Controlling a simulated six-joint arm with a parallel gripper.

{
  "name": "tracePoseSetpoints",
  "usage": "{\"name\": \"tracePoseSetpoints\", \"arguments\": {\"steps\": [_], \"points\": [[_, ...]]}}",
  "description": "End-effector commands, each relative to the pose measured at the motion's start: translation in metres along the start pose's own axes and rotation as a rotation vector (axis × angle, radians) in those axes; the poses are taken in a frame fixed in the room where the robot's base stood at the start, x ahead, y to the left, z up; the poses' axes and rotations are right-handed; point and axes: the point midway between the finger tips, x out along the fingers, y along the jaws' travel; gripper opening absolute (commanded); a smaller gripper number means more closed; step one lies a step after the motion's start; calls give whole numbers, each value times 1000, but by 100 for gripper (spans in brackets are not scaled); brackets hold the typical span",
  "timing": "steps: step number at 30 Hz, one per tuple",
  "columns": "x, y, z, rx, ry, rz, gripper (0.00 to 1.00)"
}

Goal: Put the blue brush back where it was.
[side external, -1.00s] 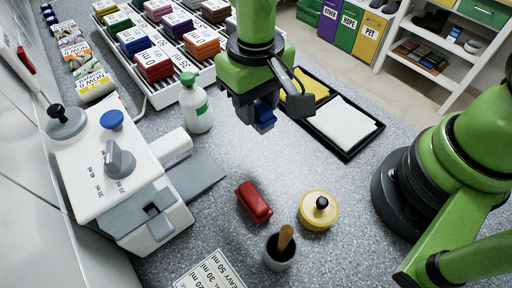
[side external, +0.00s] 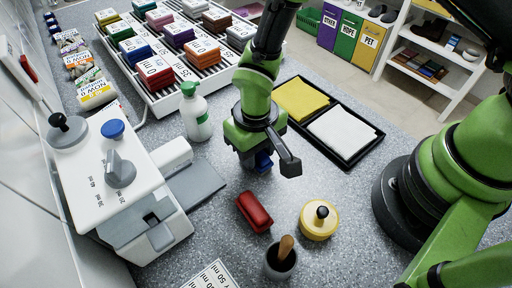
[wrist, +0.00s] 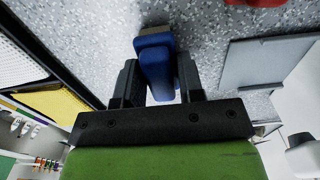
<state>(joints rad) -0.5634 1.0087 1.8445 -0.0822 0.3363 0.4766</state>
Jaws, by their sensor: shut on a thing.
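The blue brush (side external: 264,162) is between the fingers of my gripper (side external: 259,158), low over the grey speckled counter, behind the red brush-like block (side external: 254,212). In the wrist view the blue brush (wrist: 156,62) sits between the two dark fingers of my gripper (wrist: 159,78), with its far end sticking out beyond them. The gripper is shut on it. My gripper hides part of the brush in the side view. I cannot tell whether the brush touches the counter.
A yellow lidded pot (side external: 319,220) and a dark cup with a wooden handle (side external: 281,262) stand in front. A white-green bottle (side external: 195,112) and the white machine (side external: 130,185) are left. A black tray (side external: 347,160) with yellow and white cloths lies behind right.

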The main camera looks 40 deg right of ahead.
Motion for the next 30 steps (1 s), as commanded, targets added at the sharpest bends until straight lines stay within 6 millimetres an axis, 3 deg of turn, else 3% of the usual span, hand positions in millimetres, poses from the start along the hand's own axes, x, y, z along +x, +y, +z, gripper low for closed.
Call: {"name": "tracePoseSetpoints", "arguments": {"steps": [1, 2, 5, 17, 30], "points": [[2, 0, 0, 0, -1, 0, 10], [2, 0, 0, 1, 0, 0, 38], [2, 0, 0, 0, 0, 0, 61], [-8, 0, -1, 0, 2, -2, 61], [-96, 0, -1, 0, 5, -3, 61]]}}
